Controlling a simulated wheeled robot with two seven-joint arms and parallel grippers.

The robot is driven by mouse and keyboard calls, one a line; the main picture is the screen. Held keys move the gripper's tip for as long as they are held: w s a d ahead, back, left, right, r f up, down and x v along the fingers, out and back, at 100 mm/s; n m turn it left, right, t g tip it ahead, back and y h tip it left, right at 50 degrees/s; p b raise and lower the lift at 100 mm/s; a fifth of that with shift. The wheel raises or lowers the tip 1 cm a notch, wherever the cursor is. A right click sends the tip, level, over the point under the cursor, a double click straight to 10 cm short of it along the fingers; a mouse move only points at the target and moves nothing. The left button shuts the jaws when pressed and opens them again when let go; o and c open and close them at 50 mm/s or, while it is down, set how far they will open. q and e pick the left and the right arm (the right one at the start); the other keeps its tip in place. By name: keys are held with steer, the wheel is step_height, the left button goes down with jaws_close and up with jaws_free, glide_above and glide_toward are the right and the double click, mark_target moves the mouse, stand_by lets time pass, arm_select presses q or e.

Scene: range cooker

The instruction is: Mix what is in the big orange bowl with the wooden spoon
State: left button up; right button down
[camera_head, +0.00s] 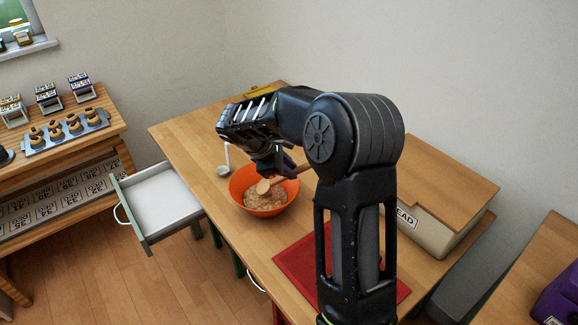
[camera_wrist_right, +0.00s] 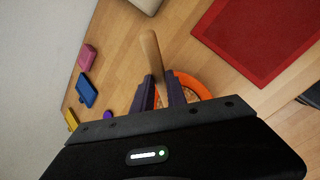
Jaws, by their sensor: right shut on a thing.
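The big orange bowl (camera_head: 262,208) stands on the wooden table and holds a lumpy tan mixture (camera_head: 266,196). The wooden spoon (camera_head: 264,187) has its head in the bowl, at the mixture, with the handle slanting up to the right. My right gripper (camera_head: 284,172) is over the bowl and shut on the spoon handle. In the right wrist view the spoon handle (camera_wrist_right: 151,52) sticks out between the purple fingers (camera_wrist_right: 160,88), and part of the bowl's rim (camera_wrist_right: 192,84) shows beside them. My left gripper is not in view.
A red mat (camera_head: 300,262) lies right of the bowl, partly behind my right arm. A bread box (camera_head: 440,226) stands further right. A white measuring cup (camera_head: 224,169) is behind the bowl's left side. An open drawer (camera_head: 166,205) juts out at the table's left.

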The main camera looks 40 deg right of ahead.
steer(key=shift+f+b, duration=0.8)
steer(key=shift+f, duration=0.65)
steer(key=shift+a, duration=0.1)
